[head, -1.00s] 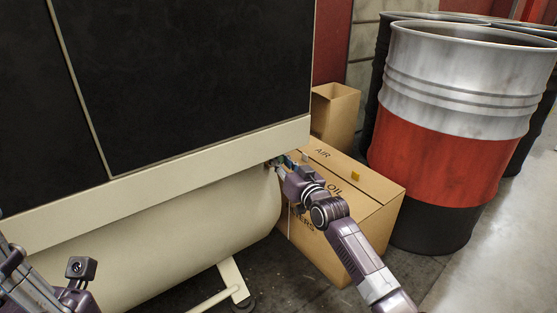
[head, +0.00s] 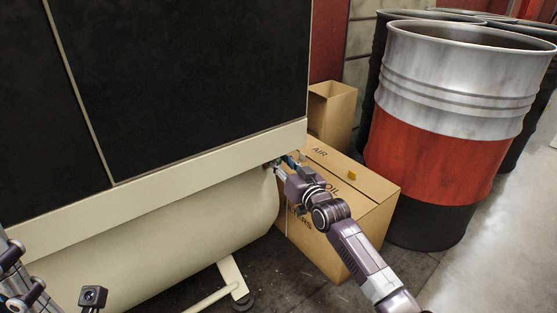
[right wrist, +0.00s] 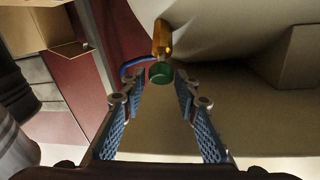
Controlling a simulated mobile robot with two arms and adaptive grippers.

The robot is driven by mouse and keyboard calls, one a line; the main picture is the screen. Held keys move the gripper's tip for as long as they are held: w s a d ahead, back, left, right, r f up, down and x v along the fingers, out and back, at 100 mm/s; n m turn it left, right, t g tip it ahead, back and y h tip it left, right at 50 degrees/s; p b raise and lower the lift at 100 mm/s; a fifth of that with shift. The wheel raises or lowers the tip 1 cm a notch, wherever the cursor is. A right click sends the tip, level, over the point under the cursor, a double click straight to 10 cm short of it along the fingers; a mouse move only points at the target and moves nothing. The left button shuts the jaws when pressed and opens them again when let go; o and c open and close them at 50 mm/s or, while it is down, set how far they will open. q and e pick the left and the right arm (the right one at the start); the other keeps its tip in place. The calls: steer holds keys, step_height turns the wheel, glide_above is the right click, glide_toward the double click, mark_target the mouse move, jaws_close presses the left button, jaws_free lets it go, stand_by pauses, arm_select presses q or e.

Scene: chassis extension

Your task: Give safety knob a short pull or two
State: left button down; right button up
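The safety knob is a green cap (right wrist: 160,73) on a brass stem (right wrist: 161,38) that comes out of the cream tank. My right gripper (right wrist: 160,84) has its blue-padded fingers apart, one on each side of the green cap, with a gap visible on both sides. In the head view my right gripper (head: 283,168) is at the tank's right end, just under the cabinet's lower edge; the knob is too small and covered to make out there. My left gripper's fingers do not show; only parts of my left arm are at the lower left corner.
The cream tank (head: 190,235) hangs under the black-panelled cabinet (head: 200,80). A closed cardboard box (head: 365,205) stands close behind my right forearm, with an open carton (head: 333,110) behind it. A red and silver drum (head: 440,135) stands to the right. A blue tube (right wrist: 135,64) passes beside the knob.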

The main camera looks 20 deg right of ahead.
steer(key=shift+o, duration=0.6)
steer(key=shift+s+f, duration=0.1)
steer(key=shift+s, duration=0.4)
steer(key=s+d, duration=0.2)
steer(key=s, duration=0.8)
steer(key=shift+s, duration=0.4)
steer(key=shift+d, duration=0.1)
